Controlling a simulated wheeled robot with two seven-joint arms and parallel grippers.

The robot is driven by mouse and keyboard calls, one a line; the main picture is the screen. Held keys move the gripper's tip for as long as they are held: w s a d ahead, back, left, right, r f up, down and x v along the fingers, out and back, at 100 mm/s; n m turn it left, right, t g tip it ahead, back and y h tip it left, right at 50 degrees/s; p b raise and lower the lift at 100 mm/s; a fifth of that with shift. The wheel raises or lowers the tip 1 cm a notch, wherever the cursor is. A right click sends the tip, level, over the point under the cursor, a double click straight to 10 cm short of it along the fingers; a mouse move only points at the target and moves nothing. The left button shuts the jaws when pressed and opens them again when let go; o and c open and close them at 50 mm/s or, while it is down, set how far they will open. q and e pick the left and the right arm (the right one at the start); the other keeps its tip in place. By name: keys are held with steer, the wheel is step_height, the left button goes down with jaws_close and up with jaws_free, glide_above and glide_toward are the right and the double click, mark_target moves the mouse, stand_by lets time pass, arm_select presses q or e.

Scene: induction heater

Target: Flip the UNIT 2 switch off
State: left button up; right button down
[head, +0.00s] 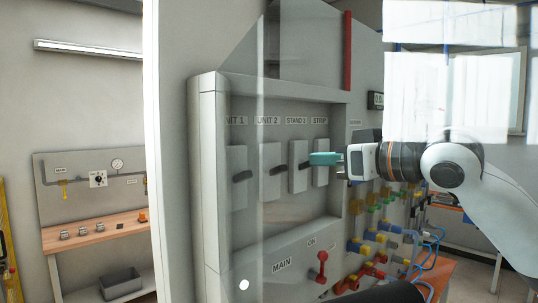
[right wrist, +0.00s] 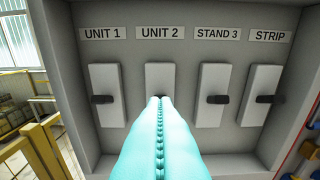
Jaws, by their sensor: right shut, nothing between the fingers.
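The UNIT 2 switch has a pale plate (head: 271,160) and a dark lever (head: 278,170), under its label in the recessed panel. Its plate (right wrist: 160,76) also shows in the right wrist view, where my fingertips hide most of the lever. My right gripper (head: 314,158) has teal fingers, shut and empty. In the right wrist view its fingertips (right wrist: 160,101) overlap the UNIT 2 lever's place. In the head view they appear beside the STRIP switch, so I cannot tell whether they touch the UNIT 2 lever. My left gripper is not in view.
UNIT 1 (right wrist: 103,82), STAND 3 (right wrist: 213,80) and STRIP (right wrist: 261,80) switches stand close beside UNIT 2. The recess has a raised frame (head: 275,86). A red MAIN lever (head: 321,267) is below. Pipes and coloured valves (head: 375,240) crowd the right.

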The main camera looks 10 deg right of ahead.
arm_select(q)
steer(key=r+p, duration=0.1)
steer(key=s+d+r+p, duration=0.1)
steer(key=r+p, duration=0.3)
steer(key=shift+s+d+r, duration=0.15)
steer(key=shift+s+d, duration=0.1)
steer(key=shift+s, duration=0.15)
arm_select(e)
steer(key=x, duration=0.8)
steer(key=shift+w, duration=0.25)
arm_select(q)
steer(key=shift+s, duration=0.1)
arm_select(e)
steer(key=shift+s+a, duration=0.1)
